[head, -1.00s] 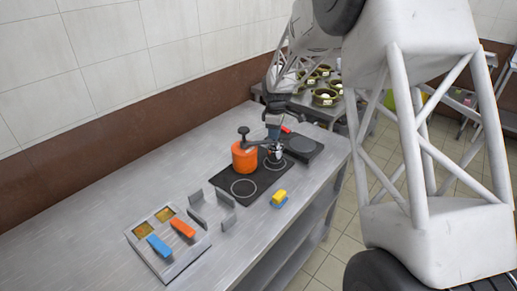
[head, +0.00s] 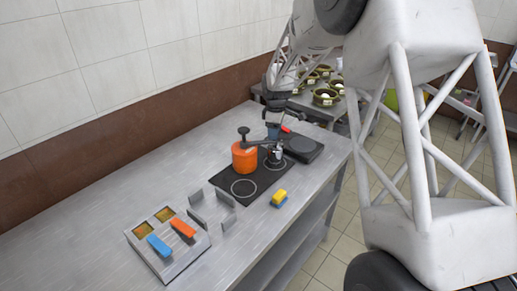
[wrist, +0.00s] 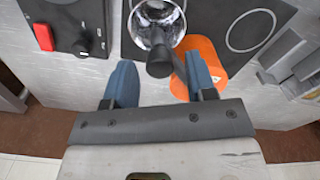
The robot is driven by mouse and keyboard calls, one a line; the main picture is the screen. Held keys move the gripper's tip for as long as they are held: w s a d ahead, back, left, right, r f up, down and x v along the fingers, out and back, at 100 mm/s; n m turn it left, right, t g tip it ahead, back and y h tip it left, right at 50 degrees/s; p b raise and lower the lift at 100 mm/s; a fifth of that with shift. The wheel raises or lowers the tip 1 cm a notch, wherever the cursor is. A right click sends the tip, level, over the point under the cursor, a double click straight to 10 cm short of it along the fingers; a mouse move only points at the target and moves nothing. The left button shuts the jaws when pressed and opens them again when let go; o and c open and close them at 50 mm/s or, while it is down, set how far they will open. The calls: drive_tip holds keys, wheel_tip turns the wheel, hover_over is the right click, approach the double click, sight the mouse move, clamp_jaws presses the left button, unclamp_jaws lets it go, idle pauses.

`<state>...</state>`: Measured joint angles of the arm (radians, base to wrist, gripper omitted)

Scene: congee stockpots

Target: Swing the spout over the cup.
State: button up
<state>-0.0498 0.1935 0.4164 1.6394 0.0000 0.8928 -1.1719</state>
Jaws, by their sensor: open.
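An orange pot (head: 244,158) stands on the dark hob, with a dark upright knob (head: 243,131) on top. A dark spout arm (head: 258,143) reaches from the pot's top to the right, close to a shiny metal cup (head: 275,157). In the wrist view the open-topped cup (wrist: 160,18) is at the top, and the orange pot (wrist: 205,62) is partly behind the right finger. My gripper (wrist: 160,80) is open, its blue fingers on either side of a dark cylindrical end (wrist: 160,62). I cannot tell whether they touch it. In the head view my gripper (head: 273,131) is above the spout's right end.
Grey upright plates (head: 211,208), a yellow-and-blue block (head: 280,198) and a tray (head: 160,268) with blue and orange handles are nearer the front. Bowls (head: 325,97) stand on another table behind. The table's left side is clear.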

drive_tip(key=shift+r, duration=3.1)
drive_tip(key=shift+s+r, duration=0.1)
drive_tip(key=shift+s+r, duration=0.15)
drive_tip(key=s+d+r+m, duration=0.15)
drive_tip(key=s+r, duration=0.25)
drive_tip(key=s, duration=0.4)
drive_tip(key=s+d+r+m+t, duration=0.1)
drive_tip(key=s+r+m, duration=0.25)
drive_tip(key=s, duration=0.55)
drive_tip(key=s+d+r+m, duration=0.1)
drive_tip(key=s+r+m, duration=0.1)
drive_tip(key=s+r, duration=0.45)
drive_tip(key=s+f+m, duration=0.2)
drive_tip(key=s+m, duration=0.1)
drive_tip(key=s, duration=1.1)
drive_tip(key=s+d+f+m+t, duration=0.1)
drive_tip(key=s+m, duration=0.3)
drive_tip(key=s, duration=1)
drive_tip(key=shift+f+t, duration=0.3)
drive_tip(key=shift+f, duration=0.3)
